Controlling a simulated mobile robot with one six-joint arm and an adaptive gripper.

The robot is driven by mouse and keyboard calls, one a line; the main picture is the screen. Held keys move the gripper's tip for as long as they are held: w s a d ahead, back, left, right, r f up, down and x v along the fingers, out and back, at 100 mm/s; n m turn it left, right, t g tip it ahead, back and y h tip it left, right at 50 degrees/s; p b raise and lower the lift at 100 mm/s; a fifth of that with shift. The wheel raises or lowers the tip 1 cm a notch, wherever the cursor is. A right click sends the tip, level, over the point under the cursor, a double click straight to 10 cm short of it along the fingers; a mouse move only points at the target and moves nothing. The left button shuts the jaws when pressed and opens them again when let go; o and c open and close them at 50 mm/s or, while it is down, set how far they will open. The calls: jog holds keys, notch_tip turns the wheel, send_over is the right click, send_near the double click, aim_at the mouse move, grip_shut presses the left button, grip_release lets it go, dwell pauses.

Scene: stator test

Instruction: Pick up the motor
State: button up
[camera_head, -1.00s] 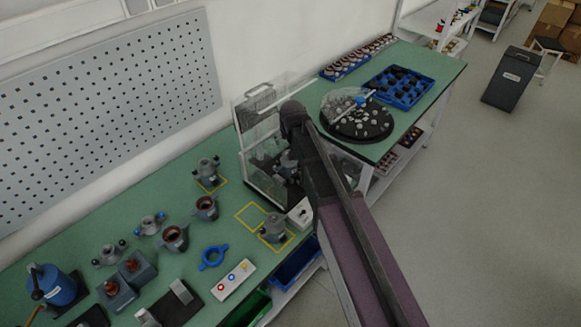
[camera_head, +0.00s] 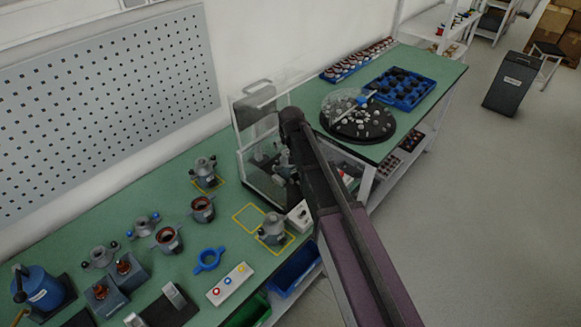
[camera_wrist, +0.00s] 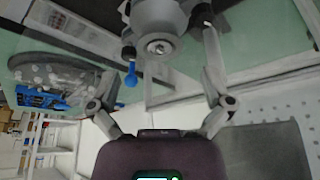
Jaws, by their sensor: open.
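A grey motor (camera_wrist: 158,22) with a round end face and a central screw fills the top middle of the wrist view. My gripper (camera_wrist: 166,45) is open, with one finger on each side of the motor; I cannot tell if they touch it. A blue-tipped lever (camera_wrist: 130,75) hangs by the left finger. In the head view my gripper (camera_head: 283,160) is at the clear-walled test box (camera_head: 243,165), largely hidden by my arm. Other grey motors stand on yellow-marked squares, one at the box's left (camera_head: 205,168) and one in front (camera_head: 274,229).
Copper-wound stators (camera_head: 202,210), a blue ring (camera_head: 209,261) and a button panel (camera_head: 231,284) lie on the green bench. A round black turntable (camera_head: 358,130) and blue tray (camera_head: 402,90) are at the right. A pegboard (camera_head: 100,110) stands behind. Open floor lies right.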

aim_at(288, 152)
jog(key=shift+b+x, duration=2.45)
jog(key=shift+x, duration=0.2)
jog(key=c, duration=1.3)
jog(key=shift+r, duration=0.2)
notch_tip(288, 152, up, 7)
jog(key=p, duration=0.7)
jog(key=s+d, duration=0.3)
jog(key=d, duration=0.1)
jog(key=s+d, duration=0.4)
jog(key=d, duration=0.1)
jog(key=s+d, duration=0.4)
jog(key=d, duration=0.1)
jog(key=shift+s+d+f, duration=0.1)
jog(key=shift+f, duration=0.05)
